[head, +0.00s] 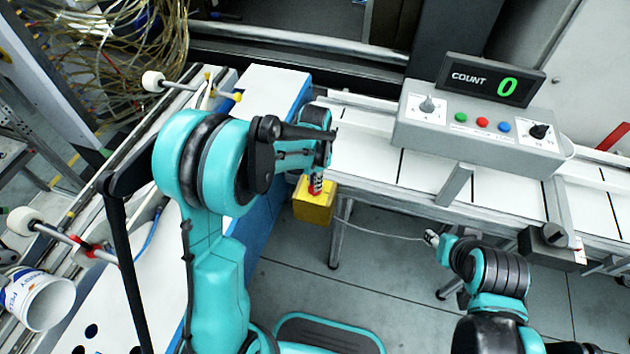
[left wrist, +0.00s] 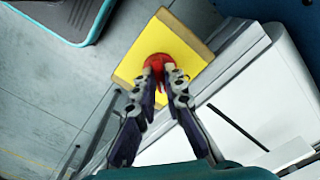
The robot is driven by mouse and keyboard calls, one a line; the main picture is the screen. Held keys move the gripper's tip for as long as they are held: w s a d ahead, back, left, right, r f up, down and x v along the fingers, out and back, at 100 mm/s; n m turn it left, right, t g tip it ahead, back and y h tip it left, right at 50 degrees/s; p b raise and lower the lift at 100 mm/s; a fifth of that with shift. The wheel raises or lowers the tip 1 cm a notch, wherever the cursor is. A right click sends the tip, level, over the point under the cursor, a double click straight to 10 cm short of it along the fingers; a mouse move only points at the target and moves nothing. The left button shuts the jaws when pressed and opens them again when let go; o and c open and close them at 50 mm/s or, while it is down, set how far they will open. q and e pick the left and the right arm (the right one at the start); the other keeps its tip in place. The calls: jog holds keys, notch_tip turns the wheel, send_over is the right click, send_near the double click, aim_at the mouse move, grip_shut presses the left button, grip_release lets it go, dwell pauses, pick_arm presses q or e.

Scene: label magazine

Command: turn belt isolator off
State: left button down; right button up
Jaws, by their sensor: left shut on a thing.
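The belt isolator is a yellow box (head: 312,208) at the left end of the conveyor; it also shows in the left wrist view (left wrist: 195,38). Its red knob (left wrist: 157,62) sits on the yellow face. My left gripper (left wrist: 160,78) is shut on the red knob, one finger on either side; the fingers partly cover it, so its exact angle is hard to tell. In the head view the left gripper (head: 316,184) reaches down to the box. My right gripper (head: 432,238) is small, below the conveyor, away from the isolator; its fingers are too small to judge.
A grey control box (head: 470,125) with knobs, coloured buttons and a COUNT display (head: 490,79) reading 0 stands on the white conveyor (head: 365,155). A white cup-like container (head: 45,300) lies at lower left. Yellowish cables (head: 110,45) hang at upper left.

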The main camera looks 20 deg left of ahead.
pick_arm(q)
jog(key=n, duration=0.3)
jog(key=shift+n, duration=2.2)
jog(key=c, duration=1.6)
grip_release()
notch_tip(320, 180, up, 12)
